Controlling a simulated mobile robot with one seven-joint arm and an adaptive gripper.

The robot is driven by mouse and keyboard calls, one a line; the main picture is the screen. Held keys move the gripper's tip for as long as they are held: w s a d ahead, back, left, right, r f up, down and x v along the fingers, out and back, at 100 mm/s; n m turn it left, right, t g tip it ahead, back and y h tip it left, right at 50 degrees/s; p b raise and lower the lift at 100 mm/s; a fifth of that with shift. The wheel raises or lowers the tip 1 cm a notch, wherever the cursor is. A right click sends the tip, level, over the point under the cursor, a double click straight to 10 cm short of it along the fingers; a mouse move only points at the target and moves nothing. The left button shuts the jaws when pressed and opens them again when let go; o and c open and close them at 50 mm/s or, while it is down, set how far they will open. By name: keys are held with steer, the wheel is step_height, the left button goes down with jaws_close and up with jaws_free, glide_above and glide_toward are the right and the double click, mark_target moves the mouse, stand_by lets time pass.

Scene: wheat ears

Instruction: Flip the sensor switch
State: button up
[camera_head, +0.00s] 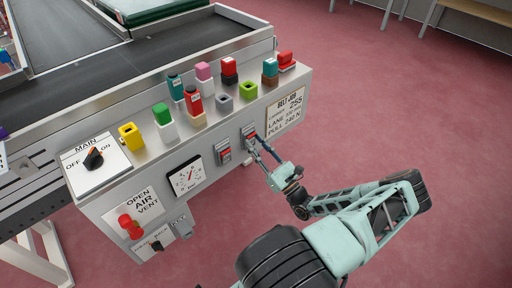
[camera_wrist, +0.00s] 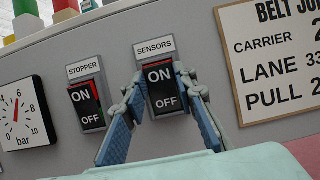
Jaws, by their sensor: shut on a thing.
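The sensor switch (camera_wrist: 164,88) is a black rocker marked ON above and OFF below, under a SENSORS label (camera_wrist: 155,47) in the wrist view. In the head view the switch (camera_head: 248,131) is on the front of the grey control panel, partly behind my fingers. My gripper (camera_wrist: 163,90) has one blue-padded finger on each side of the switch, shut on its sides. My gripper also shows in the head view (camera_head: 257,143), reaching the panel from the lower right. I cannot tell which way the rocker is tipped.
The STOPPER switch (camera_wrist: 87,104), with red showing at its edge, is close on the left. A pressure gauge (camera_wrist: 23,112) is farther left, and a belt sign (camera_wrist: 275,60) is close on the right. Coloured blocks (camera_head: 194,100) stand on the panel's top. Open red floor (camera_head: 400,110) lies to the right.

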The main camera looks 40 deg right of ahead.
steer(key=o, duration=1.1)
steer(key=shift+s, duration=0.1)
steer(key=v, duration=1.2)
